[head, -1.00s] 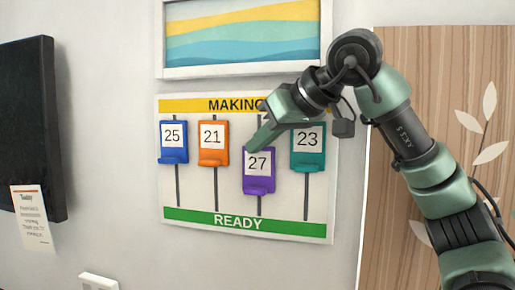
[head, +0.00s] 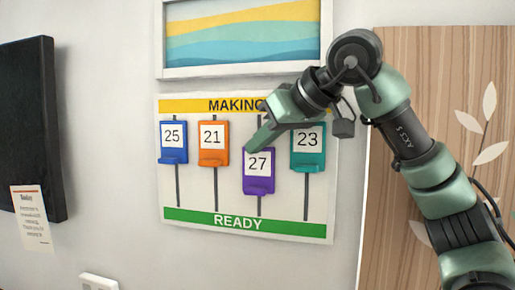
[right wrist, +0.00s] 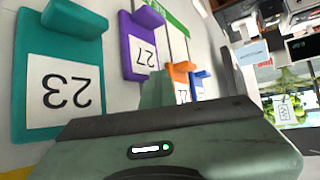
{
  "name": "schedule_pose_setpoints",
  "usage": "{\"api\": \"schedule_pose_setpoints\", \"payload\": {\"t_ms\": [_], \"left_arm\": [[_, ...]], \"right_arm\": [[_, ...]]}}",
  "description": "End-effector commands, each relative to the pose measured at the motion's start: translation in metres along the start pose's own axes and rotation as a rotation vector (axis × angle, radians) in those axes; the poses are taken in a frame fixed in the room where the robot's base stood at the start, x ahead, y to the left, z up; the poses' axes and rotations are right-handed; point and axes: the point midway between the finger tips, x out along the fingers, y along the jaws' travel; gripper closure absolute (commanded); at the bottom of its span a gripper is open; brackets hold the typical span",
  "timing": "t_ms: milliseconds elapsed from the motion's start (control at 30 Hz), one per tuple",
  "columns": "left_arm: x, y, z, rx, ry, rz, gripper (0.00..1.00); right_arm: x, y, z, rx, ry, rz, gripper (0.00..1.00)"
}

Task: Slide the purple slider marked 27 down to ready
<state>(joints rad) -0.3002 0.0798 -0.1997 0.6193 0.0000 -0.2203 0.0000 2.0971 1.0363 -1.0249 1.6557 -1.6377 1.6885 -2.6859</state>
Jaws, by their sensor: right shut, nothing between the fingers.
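The purple slider marked 27 (head: 259,184) sits on its vertical track on the wall board, lower than the other sliders and above the green READY strip (head: 238,221). It also shows in the right wrist view (right wrist: 137,45). My right gripper (head: 250,146) is shut and empty, its fingertips at the upper left of the purple slider. I cannot tell whether they touch it. The yellow MAKING strip (head: 200,105) runs along the top of the board, partly hidden by my right gripper. My left gripper is not in view.
The blue slider 25 (head: 173,156), orange slider 21 (head: 213,158) and teal slider 23 (head: 308,164) sit high on their tracks; teal is close to my right gripper. A framed picture (head: 240,71) hangs above. A wooden panel (head: 400,240) is at right, a dark panel (head: 30,120) at left.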

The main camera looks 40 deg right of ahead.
Motion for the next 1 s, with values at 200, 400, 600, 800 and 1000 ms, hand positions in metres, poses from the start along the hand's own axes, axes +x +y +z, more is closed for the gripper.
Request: {"api": "schedule_pose_setpoints", "payload": {"t_ms": [200,400,600,800,1000], "left_arm": [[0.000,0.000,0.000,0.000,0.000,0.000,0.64],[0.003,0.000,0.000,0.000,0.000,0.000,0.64],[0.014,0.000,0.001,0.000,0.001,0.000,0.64],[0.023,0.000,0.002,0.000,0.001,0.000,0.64],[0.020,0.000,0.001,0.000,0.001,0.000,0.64]], "right_arm": [[0.000,0.000,0.000,0.001,0.000,0.001,1.00],[0.003,0.001,0.003,0.001,-0.001,0.001,1.00],[0.011,0.001,0.015,0.001,0.000,0.001,1.00],[0.020,0.000,0.027,0.000,-0.001,0.001,1.00],[0.017,0.000,0.024,0.001,0.000,0.001,1.00]]}}
